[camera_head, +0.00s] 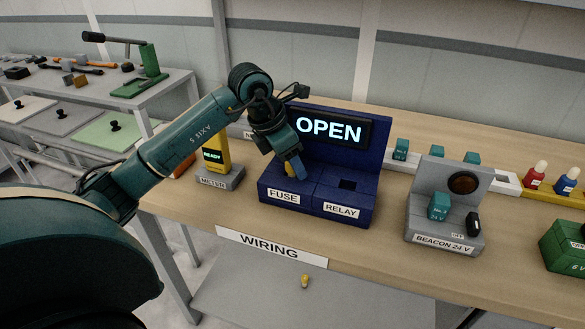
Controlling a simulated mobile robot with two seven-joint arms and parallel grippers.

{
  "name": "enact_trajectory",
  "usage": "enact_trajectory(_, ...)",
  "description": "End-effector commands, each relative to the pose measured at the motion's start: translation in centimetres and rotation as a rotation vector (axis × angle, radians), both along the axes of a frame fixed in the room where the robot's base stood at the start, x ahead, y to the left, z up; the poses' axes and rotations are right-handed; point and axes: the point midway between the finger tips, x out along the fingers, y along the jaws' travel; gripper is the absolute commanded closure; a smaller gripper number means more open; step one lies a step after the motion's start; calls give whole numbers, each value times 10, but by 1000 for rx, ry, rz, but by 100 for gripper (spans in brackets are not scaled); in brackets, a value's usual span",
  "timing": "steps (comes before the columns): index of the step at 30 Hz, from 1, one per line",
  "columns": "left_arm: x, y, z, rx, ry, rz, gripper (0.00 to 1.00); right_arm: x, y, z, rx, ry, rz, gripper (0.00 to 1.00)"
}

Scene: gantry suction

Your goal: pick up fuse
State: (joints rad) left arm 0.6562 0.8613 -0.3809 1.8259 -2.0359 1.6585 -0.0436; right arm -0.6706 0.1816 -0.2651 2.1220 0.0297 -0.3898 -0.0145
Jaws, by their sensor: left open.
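The blue wiring block (316,205) stands on the bench, with a FUSE label (284,198) on its left half and a RELAY label (341,210) on its right half. My left gripper (293,175) is open and points down at the top of the FUSE side. A small yellow piece, perhaps a fuse (289,168), shows at its fingertips; the fingers partly hide it, and I cannot tell whether they touch it. Another small yellow piece, perhaps also a fuse (304,281), lies below the bench's front edge on a lower grey surface. My right gripper is out of view.
A lit OPEN display (329,128) rises behind the block, close to my left wrist. A yellow meter (215,153) stands left of it. A grey beacon unit (445,220) stands to the right with a teal relay-like cube. Bare bench lies between block and beacon unit.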

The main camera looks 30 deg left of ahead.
Motion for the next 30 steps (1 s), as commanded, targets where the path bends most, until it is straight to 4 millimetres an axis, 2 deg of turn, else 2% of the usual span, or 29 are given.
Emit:
enact_trajectory(8,1,-1,-3,1,0,0,47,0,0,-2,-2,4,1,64)
enact_trajectory(27,1,0,-2,1,0,0,99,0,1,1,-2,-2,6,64)
enact_trajectory(30,1,0,-2,1,0,0,99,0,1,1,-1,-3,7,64)
